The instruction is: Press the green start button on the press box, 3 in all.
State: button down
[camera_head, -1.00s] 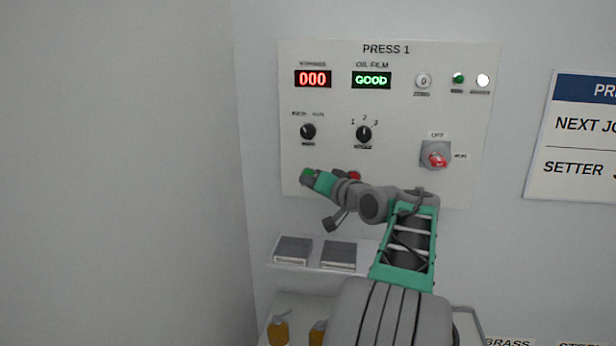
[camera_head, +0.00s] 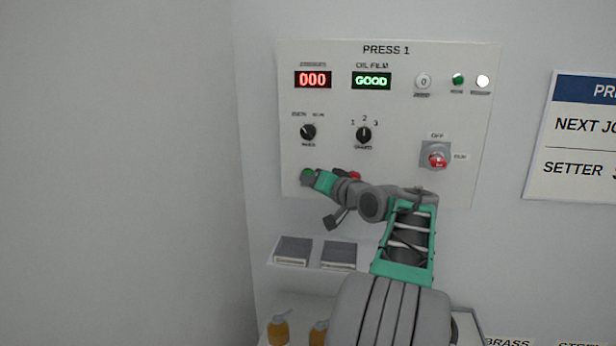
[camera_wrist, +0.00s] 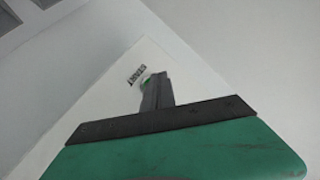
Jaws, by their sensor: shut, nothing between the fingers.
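The press box (camera_head: 400,103), labelled PRESS 1, is a pale panel on the wall. Its red counter display (camera_head: 312,79) reads 000. The green start button (camera_head: 308,172) is at the panel's lower left, largely covered by my gripper. My gripper (camera_wrist: 153,80) is shut and empty, its fingertips over the START button. I cannot tell whether the tips touch the button.
A red button (camera_head: 355,175) sits right of the green one, partly behind my arm. The panel also has two black knobs, a GOOD display (camera_head: 371,81) and a red rotary switch (camera_head: 437,157). Below are a small shelf (camera_head: 283,264) and yellow bottles (camera_head: 279,329).

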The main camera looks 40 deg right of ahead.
jog(key=shift+w+d, duration=0.25)
jog(key=shift+d, duration=0.05)
dwell(0.5)
jog(key=shift+s, duration=0.1)
jog(key=shift+s+a+b, duration=0.4)
jog(key=shift+a+b, duration=0.05)
jog(key=shift+a, duration=0.2)
jog(key=s+a+b, duration=0.1)
jog(key=a, duration=0.1)
jog(key=s+a+b, duration=0.2)
dwell(0.6)
dwell(2.2)
